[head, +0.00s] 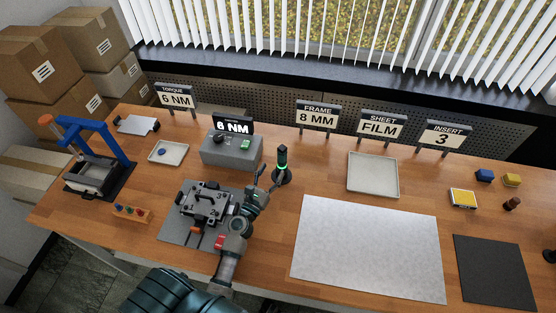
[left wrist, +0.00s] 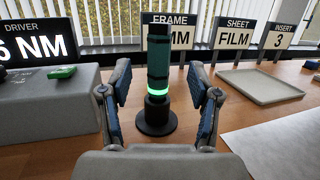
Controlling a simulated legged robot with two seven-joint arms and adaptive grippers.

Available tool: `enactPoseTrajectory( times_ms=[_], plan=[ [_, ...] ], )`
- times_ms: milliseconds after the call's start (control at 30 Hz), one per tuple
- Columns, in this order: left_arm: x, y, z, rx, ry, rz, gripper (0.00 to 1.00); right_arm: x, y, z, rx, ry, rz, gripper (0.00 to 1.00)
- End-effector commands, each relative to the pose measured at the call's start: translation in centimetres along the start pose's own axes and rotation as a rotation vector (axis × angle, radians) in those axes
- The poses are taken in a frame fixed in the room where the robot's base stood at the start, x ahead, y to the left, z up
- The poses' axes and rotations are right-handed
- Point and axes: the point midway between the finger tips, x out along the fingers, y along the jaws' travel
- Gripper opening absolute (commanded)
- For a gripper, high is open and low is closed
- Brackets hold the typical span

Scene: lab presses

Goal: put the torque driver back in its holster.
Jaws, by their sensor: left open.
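The torque driver (head: 282,157) is dark teal and black with a lit green ring. It stands upright in its round black holster (head: 283,178) on the table. In the left wrist view the driver (left wrist: 159,62) shows in the middle, its lower end in the dark holster base (left wrist: 157,119). My left gripper (head: 269,177) is open, its fingers (left wrist: 160,82) spread on either side of the driver in the picture. Gaps show between both fingers and the driver. How far the driver stands beyond the fingertips is hard to tell. My right gripper is out of view.
A grey driver box (head: 230,151) with a lit display stands just left of the holster. A black fixture (head: 206,203) lies on a grey mat nearer me. An empty tray (head: 373,174) and a white sheet (head: 367,245) lie to the right. Sign stands line the back.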

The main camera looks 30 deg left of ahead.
Motion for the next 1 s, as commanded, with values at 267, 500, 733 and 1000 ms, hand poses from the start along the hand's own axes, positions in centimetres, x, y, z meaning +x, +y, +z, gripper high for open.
enactPoseTrajectory(
  times_ms=[267,500,733,1000],
  plan=[
    [-3.5,0.1,0.0,0.0,-0.001,0.001,0.62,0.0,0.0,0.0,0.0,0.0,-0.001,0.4],
    [-3.8,0.0,0.0,0.002,-0.001,0.001,0.62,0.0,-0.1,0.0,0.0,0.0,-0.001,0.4],
    [-3.8,0.0,0.0,0.002,-0.001,0.0,0.62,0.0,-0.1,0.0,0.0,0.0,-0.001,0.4],
    [-3.3,0.0,2.0,0.002,-0.005,0.0,0.62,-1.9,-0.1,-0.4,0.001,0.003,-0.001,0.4]
  ],
)
